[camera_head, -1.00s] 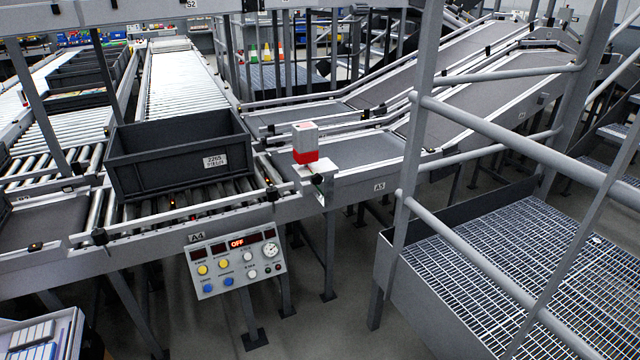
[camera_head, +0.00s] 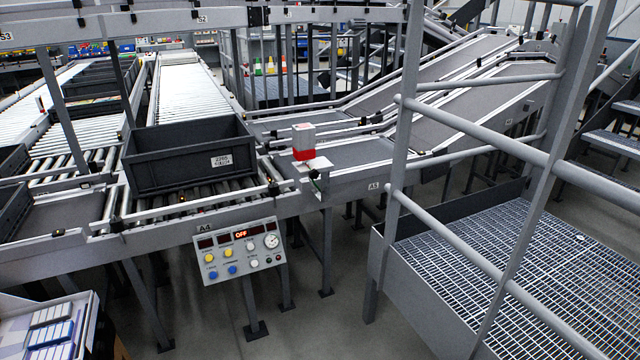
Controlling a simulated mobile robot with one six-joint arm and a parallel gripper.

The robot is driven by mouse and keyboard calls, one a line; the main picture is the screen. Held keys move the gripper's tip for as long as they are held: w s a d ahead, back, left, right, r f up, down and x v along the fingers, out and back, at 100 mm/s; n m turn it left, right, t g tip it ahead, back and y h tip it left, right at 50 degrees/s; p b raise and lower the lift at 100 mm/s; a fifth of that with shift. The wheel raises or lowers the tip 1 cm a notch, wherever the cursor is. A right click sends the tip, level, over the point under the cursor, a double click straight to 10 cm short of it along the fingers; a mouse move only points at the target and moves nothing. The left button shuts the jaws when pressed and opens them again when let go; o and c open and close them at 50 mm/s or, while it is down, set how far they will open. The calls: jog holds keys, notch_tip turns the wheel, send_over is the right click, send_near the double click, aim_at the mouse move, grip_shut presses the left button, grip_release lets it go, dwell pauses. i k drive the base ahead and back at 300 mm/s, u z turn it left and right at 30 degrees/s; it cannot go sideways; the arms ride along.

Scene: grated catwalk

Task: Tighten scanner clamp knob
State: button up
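A white and red box-shaped device (camera_head: 304,142), which may be the scanner, stands upright on a white plate (camera_head: 318,164) at the conveyor corner. A small dark part (camera_head: 315,175) sits under the plate, beside the frame. It is too small to tell whether it is the clamp knob. My gripper is not in view.
A dark tote (camera_head: 190,160) with a white label rests on the rollers. A control panel (camera_head: 239,251) reading "OFF" hangs below the conveyor. Grey railing (camera_head: 470,135) and a grated platform (camera_head: 520,265) fill the right. Open floor (camera_head: 325,320) lies at lower centre.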

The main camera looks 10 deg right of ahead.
aim_at(313, 174)
jog(key=u, duration=1)
jog(key=i, duration=0.4)
jog(key=u, duration=0.95)
jog(key=i, duration=0.5)
jog(key=z, duration=0.3)
